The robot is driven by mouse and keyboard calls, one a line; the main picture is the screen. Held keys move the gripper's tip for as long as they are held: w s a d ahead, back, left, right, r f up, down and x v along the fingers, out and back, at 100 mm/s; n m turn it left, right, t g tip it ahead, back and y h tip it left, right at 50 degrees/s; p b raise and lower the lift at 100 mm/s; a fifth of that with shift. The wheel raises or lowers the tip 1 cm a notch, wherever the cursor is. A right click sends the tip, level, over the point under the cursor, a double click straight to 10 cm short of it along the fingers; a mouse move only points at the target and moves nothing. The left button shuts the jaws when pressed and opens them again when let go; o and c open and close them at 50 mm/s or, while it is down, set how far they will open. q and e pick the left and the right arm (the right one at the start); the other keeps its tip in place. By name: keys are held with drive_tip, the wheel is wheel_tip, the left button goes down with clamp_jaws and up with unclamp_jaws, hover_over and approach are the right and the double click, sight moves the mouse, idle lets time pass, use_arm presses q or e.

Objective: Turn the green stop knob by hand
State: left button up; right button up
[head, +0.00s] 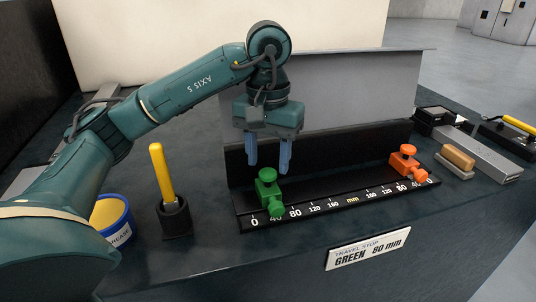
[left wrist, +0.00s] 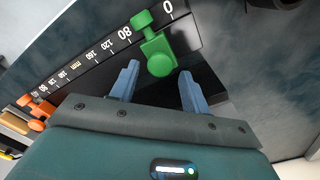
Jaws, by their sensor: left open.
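The green stop (head: 267,190) sits on the black scale rail (head: 335,208) near its left end, between the 0 and 80 marks and partly covering a mark. Its round green knob (head: 277,212) sticks out at the front, and another green cap tops it. My left gripper (head: 268,168) is open, pointing down just above and behind the green stop, with nothing between its blue fingers. In the left wrist view the green stop (left wrist: 158,55) lies just beyond and between the fingertips; its knob (left wrist: 142,19) points away from the gripper. My right gripper is not in view.
An orange stop (head: 405,160) sits at the rail's right end. A placard (head: 367,249) reads "TRAVEL STOP GREEN 80 mm". A yellow-handled tool in a black holder (head: 174,217) and a blue grease tub (head: 112,218) stand left. A grey plate (head: 345,85) rises behind the rail.

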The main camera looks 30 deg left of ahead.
use_arm(q)
drive_tip(key=shift+f+b, duration=0.95)
drive_tip(key=shift+f, duration=0.1)
drive_tip(key=shift+c, duration=0.5)
drive_tip(key=c, duration=0.7)
drive_tip(key=shift+o, duration=0.2)
drive_tip(key=shift+n, duration=1)
drive_tip(key=o, duration=0.4)
drive_tip(key=shift+r+n, duration=0.1)
drive_tip(key=shift+n, duration=0.5)
drive_tip(key=o, duration=0.4)
